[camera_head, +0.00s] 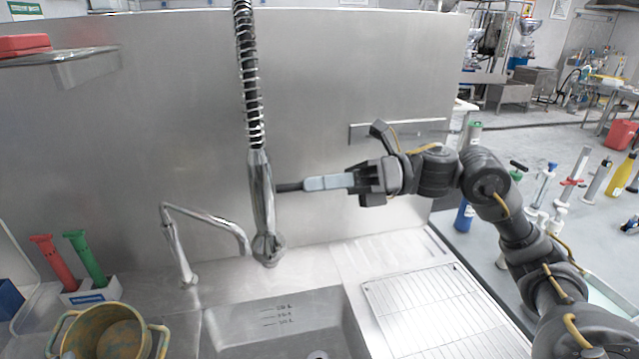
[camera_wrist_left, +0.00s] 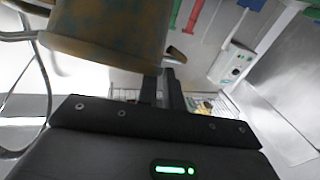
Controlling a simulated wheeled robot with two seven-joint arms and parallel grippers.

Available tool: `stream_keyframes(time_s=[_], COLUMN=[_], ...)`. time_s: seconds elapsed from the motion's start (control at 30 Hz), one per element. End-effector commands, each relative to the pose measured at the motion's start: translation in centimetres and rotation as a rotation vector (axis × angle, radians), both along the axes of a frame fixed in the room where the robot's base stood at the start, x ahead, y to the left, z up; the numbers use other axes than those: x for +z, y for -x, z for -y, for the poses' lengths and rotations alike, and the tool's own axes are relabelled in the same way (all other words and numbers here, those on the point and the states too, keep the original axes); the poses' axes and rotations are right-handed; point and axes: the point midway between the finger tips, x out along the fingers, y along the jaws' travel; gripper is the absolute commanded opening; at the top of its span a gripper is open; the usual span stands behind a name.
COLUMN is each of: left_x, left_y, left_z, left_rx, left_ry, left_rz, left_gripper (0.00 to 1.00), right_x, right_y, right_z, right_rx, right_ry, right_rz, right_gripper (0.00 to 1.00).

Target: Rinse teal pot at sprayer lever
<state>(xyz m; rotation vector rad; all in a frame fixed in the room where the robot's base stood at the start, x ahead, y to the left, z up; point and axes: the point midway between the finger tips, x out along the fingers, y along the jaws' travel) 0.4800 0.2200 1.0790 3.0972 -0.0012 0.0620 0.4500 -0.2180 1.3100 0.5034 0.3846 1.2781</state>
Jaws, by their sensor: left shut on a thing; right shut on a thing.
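The pot (camera_head: 112,333), worn yellow-brown with teal patches and two side handles, is at the lower left, left of the sink basin, with its open top facing up. It fills the upper left of the left wrist view (camera_wrist_left: 110,35). There, my left gripper (camera_wrist_left: 168,75) is shut at the pot's handle, partly hidden; the head view does not show this gripper. The sprayer (camera_head: 262,195) hangs upright on a spring hose, its head above the sink's back edge. My right gripper (camera_head: 306,185) is shut on the dark sprayer lever (camera_head: 288,187) at the sprayer's right side.
A bent metal faucet (camera_head: 205,217) stands between pot and sprayer. The sink basin (camera_head: 285,318) looks empty. A wire rack (camera_head: 425,310) lies to its right. Red and green handled tools (camera_head: 88,258) stand in a holder at the left. A steel wall closes the back.

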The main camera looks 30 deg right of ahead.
Motion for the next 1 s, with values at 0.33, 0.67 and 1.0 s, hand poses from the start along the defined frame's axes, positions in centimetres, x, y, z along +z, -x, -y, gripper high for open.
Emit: stream_keyframes(time_s=[0.33,0.67,1.0], left_x=[-5.8,-6.2,-6.2], left_y=[0.0,0.0,0.0], left_z=[0.0,0.0,0.0], left_rx=[0.0,0.0,0.0], left_ry=[0.001,0.001,0.001], left_rz=[0.003,0.004,0.003], left_gripper=[0.0,0.0,0.0], right_x=[-1.5,-1.0,-1.0], right_y=[-0.1,-0.1,0.0], right_z=[0.0,-0.1,-0.1], right_rx=[-0.002,-0.002,-0.002], right_ry=[-0.112,-0.14,-0.14], right_rz=[0.031,0.034,0.035], right_gripper=[0.0,0.0,0.33])
